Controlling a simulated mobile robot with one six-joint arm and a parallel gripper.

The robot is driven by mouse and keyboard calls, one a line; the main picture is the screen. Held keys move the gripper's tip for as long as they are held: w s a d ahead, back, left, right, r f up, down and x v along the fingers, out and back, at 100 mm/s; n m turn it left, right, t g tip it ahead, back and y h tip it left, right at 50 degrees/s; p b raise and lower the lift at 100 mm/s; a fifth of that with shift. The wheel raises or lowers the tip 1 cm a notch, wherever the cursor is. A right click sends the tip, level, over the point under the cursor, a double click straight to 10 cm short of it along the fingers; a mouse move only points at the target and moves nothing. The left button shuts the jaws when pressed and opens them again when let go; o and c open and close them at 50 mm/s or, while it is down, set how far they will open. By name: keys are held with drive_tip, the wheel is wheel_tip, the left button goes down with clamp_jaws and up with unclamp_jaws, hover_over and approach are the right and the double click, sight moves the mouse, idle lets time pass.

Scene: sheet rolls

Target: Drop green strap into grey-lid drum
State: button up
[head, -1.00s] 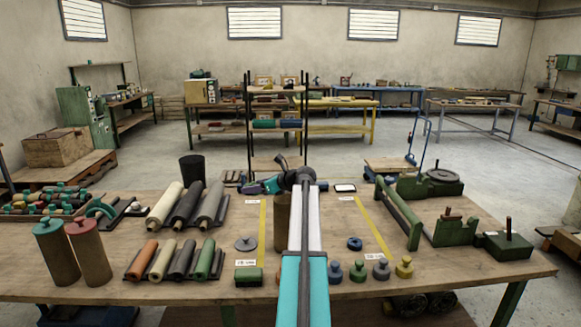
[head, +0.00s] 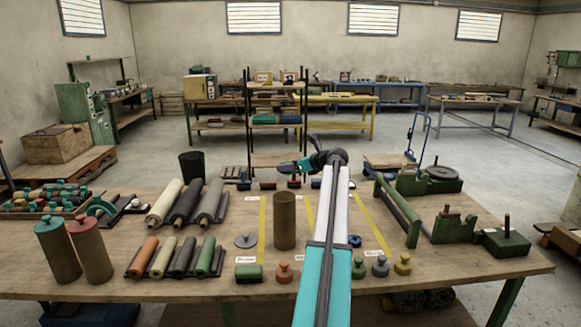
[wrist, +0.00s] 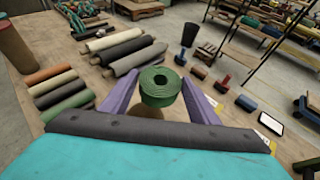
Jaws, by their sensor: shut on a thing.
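The green strap (wrist: 160,87) is a coiled roll with a hole in its middle. In the wrist view it sits between the purple fingers of my gripper (wrist: 157,92), which is shut on it. In the head view my gripper (head: 290,167) is held above the far part of the table, and the strap is small there. A tall brown drum (head: 284,220) stands upright and without a lid on the table. A flat grey lid (head: 246,241) with a knob lies to its left. In the wrist view a brown surface shows just below the strap, mostly hidden.
Two lidded drums, teal-topped (head: 66,250) and red-topped (head: 91,250), stand at the left. Sheet rolls (head: 186,203) lie on racks between them and the brown drum. Several knobbed pieces (head: 380,267) line the front edge. A green stand (head: 397,212) is at the right.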

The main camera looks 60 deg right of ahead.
drive_tip(key=shift+f, duration=0.2)
drive_tip(key=shift+f+b, duration=2.2)
drive_tip(key=shift+f, duration=0.6)
drive_tip(key=o, duration=1.2)
drive_tip(key=shift+c, duration=0.2)
drive_tip(key=b+v, duration=0.2)
drive_tip(key=v, duration=1.2)
drive_tip(key=shift+b, duration=0.35)
drive_tip(key=shift+w, duration=0.15)
